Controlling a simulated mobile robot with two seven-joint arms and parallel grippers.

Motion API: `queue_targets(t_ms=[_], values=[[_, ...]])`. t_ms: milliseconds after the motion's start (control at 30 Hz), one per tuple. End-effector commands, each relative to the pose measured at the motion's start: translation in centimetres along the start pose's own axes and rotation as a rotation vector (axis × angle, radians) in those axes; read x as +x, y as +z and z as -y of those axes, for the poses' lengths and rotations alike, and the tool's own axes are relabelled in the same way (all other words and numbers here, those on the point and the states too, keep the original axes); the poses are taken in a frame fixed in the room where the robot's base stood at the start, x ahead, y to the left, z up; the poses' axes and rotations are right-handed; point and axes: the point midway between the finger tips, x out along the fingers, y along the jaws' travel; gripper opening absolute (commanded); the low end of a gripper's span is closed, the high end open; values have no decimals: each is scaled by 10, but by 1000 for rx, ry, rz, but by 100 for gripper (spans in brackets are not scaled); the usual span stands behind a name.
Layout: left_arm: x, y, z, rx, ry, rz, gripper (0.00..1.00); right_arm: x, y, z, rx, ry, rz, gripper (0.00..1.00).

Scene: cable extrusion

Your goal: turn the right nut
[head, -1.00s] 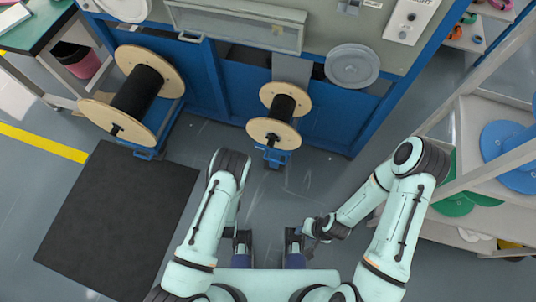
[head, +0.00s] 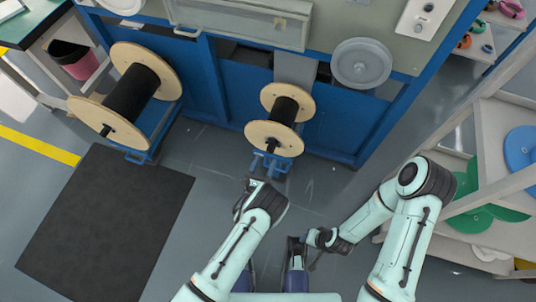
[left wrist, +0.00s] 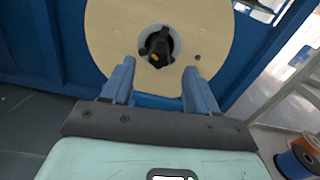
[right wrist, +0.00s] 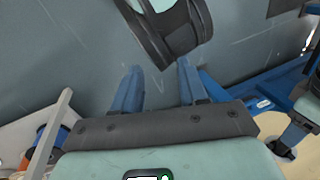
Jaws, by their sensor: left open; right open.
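The smaller black-wound spool with pale wooden flanges (head: 283,105) stands on a blue stand in front of the machine. Its dark axle end (head: 272,146) sticks out toward me. In the left wrist view, a dark nut-like hub with an orange spot (left wrist: 158,45) sits in the hole of the flange (left wrist: 110,35). My left gripper (left wrist: 160,80) is open and empty, its blue fingers apart below the hub and pointing at the flange. My right gripper (right wrist: 158,75) is open and empty over the floor, with a dark-banded pale arm part across its view.
A larger black spool (head: 135,92) stands at the left, beside a dark mat (head: 105,225). The blue machine (head: 235,75) lies behind the spools. A shelf with coloured reels (head: 490,110) is at the right. Floor between mat and spool is clear.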

Motion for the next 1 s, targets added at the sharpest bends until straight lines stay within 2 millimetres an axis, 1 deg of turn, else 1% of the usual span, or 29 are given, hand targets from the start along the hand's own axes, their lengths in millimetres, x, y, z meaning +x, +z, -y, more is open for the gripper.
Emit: queue_targets(t_ms=[33,100,200,300,433,667,700,767,800,833,1000], values=[[10,-1,0,-2,0,3,59,4,-4,-2,1,1,-11,43],[22,-1,0,-1,0,2,59,7,-9,-3,2,2,-25,43],[34,-1,0,-2,1,1,59,10,-14,-4,4,2,-41,43],[42,-1,0,-2,0,0,59,12,-18,-5,4,3,-51,43],[46,0,0,-1,0,-1,59,12,-20,-5,4,3,-56,43],[46,0,0,-1,0,-1,59,12,-20,-5,5,3,-56,43],[46,0,0,-1,0,-1,46,12,-20,-5,4,3,-56,43],[46,0,0,-1,0,-1,26,12,-20,-5,4,3,-56,43],[46,0,0,-1,0,-1,13,12,-20,-5,4,3,-56,43],[46,0,0,-1,0,-1,4,12,-20,-5,4,3,-56,43],[46,0,0,-4,1,-1,3,12,-20,-5,4,3,-55,43]])
